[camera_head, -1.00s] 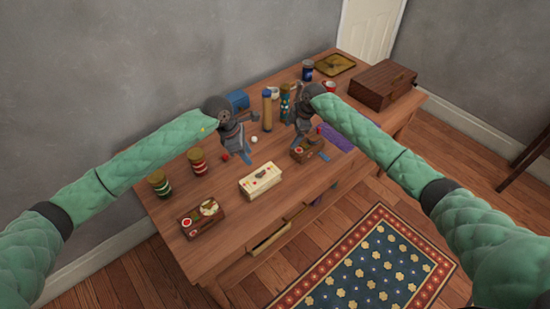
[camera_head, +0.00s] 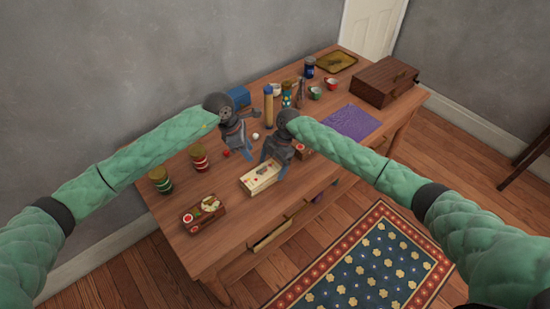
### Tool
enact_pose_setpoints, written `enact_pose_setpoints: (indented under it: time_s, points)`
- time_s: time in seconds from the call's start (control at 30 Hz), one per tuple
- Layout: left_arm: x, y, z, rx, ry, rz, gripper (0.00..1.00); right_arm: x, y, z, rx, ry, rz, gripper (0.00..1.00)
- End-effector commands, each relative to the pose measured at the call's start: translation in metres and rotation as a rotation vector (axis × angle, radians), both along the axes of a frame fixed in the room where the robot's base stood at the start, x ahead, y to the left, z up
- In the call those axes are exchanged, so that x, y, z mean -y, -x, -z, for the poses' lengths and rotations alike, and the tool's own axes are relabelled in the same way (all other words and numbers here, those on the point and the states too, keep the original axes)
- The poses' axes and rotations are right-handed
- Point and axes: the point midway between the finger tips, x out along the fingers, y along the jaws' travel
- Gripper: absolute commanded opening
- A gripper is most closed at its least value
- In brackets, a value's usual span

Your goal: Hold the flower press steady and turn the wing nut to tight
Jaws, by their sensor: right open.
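The flower press (camera_head: 255,185) appears to be the pale, flat block with small coloured flower marks near the table's front edge. My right gripper (camera_head: 275,165) is open, pointing down over its far right part and hiding some of its top. I cannot tell whether the fingers touch it. The wing nut cannot be made out now. My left gripper (camera_head: 241,151) hangs over the table behind the press, apart from it. Its fingers are too small to tell open from shut.
Two striped jars (camera_head: 198,158) and a small wooden box (camera_head: 203,212) stand left of the press. Another small box (camera_head: 303,151) is partly hidden behind my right gripper. A purple cloth (camera_head: 350,121) and brown case (camera_head: 386,83) lie to the right. A front drawer (camera_head: 270,236) is ajar.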

Motion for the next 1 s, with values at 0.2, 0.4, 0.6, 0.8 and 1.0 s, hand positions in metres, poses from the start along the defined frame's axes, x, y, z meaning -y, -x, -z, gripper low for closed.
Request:
enact_pose_setpoints:
  time_s: [0.2,0.4,0.6,0.8,1.0]
  points:
    - [0.0,0.0,0.0,0.0,0.0,0.0,0.36,-0.008,0.006,0.023,-0.001,0.001,0.001,0.87]
    - [0.0,0.0,0.0,0.0,0.0,0.0,0.36,-0.009,0.007,0.028,0.0,0.001,0.001,0.87]
    - [0.0,0.0,0.0,0.0,0.0,0.0,0.36,-0.009,0.007,0.028,0.0,0.001,0.001,0.74]
    - [0.0,0.0,0.0,0.0,0.0,0.0,0.36,-0.009,0.007,0.028,0.0,0.001,0.001,0.34]
    - [0.007,0.002,-0.002,-0.011,0.034,-0.009,0.27,-0.009,0.007,0.028,0.0,0.001,0.001,0.29]
